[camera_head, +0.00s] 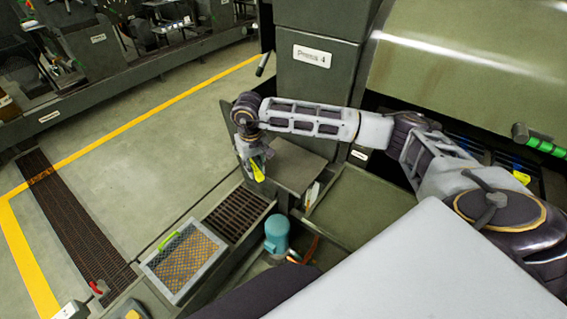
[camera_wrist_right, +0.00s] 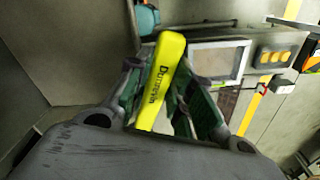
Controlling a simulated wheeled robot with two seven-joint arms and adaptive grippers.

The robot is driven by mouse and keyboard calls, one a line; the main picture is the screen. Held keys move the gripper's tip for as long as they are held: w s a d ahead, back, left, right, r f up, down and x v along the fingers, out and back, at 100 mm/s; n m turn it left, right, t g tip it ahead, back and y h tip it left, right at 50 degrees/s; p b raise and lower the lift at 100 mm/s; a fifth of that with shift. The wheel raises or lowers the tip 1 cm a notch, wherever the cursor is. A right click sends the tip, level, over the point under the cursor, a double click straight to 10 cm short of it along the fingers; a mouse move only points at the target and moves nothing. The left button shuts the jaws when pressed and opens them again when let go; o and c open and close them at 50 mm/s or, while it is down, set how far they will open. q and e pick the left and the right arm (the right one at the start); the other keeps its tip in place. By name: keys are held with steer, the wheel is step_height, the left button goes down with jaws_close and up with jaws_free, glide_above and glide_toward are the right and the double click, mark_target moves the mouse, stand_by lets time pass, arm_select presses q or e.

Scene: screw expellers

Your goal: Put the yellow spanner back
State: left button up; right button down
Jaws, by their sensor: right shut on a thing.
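The yellow spanner (camera_wrist_right: 162,82) is in my right gripper (camera_wrist_right: 155,105), which is shut on it. In the right wrist view its handle, with dark lettering, sticks out between the green-padded fingers. In the head view the spanner (camera_head: 258,172) hangs below my right gripper (camera_head: 254,160), in front of a grey metal shelf and above the floor-level equipment. Its far end is hidden by the gripper. My left gripper is not in view.
A framed mesh tray (camera_head: 207,272) with a green-yellow handle lies at lower left, beside a dark grate (camera_head: 238,214). A teal motor (camera_head: 277,234) stands right of them. A press labelled "Press 4" (camera_head: 312,56) rises behind my arm. Open floor (camera_head: 150,150) lies to the left.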

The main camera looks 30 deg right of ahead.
steer(key=shift+w, duration=0.1)
steer(key=shift+d+r+m, duration=0.6)
steer(key=shift+d+r, duration=0.3)
steer(key=shift+d, duration=0.3)
step_height(320, 180, up, 5)
steer(key=m+b, duration=0.2)
steer(key=m, duration=0.1)
glide_above(283, 169)
steer(key=shift+f, duration=0.1)
steer(key=shift+f+p, duration=0.5)
steer(key=shift+f, duration=2.55)
steer(key=shift+f+p, duration=0.4)
steer(key=shift+f, duration=1.5)
steer(key=shift+f, duration=0.1)
